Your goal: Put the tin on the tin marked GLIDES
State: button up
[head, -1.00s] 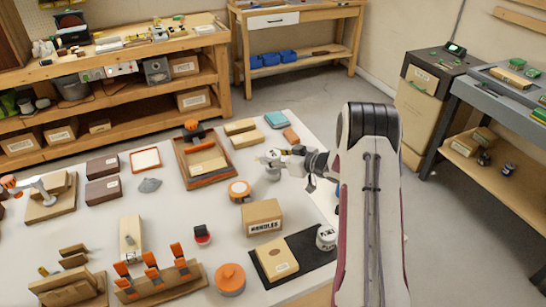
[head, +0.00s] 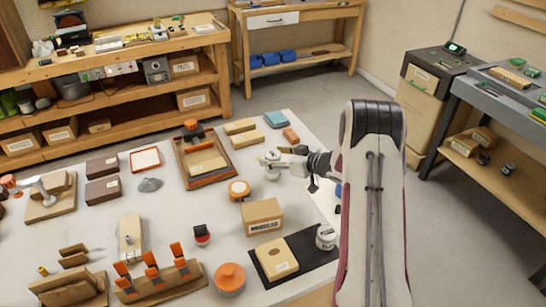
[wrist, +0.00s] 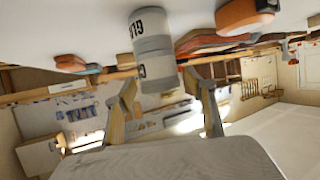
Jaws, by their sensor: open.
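In the wrist view, which shows the bench at the top, two pale grey tins stand end to end. The tin nearer the bench (wrist: 150,22) carries dark letters starting "GLI". The other tin (wrist: 157,72), its label partly readable, sits against it as a stack. The stack stands upright near the far right of the white bench in the head view (head: 272,175). My gripper (head: 286,162) is open beside the top of the stack. Its two fingers (wrist: 162,88) are spread either side of the upper tin's end, with gaps visible.
Another white tin (head: 326,238) stands on the black mat (head: 305,250).

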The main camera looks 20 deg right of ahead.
jog(key=v, duration=1.1)
dwell(0.5)
notch_tip(320, 180, up, 17)
jog(key=s+a+m+h, duration=0.2)
jog(key=h, duration=0.5)
jog(key=s+a+r+m+g+h, duration=0.2)
jog(key=s+a+r, duration=0.1)
jog(key=s+r, duration=0.15)
jog(key=s+a+g+y, duration=0.1)
jog(key=s+a, duration=0.5)
jog(key=s, duration=0.4)
jog(key=s+a+f+g+y, duration=0.1)
jog(key=s+a+g, duration=0.1)
jog(key=s+a, duration=0.4)
jog(key=s+a+f+g+y, duration=0.1)
jog(key=s+a, duration=0.5)
jog(key=s, duration=0.9)
jog(key=shift+m+g+y, duration=0.3)
jog(key=shift+g+y, duration=0.1)
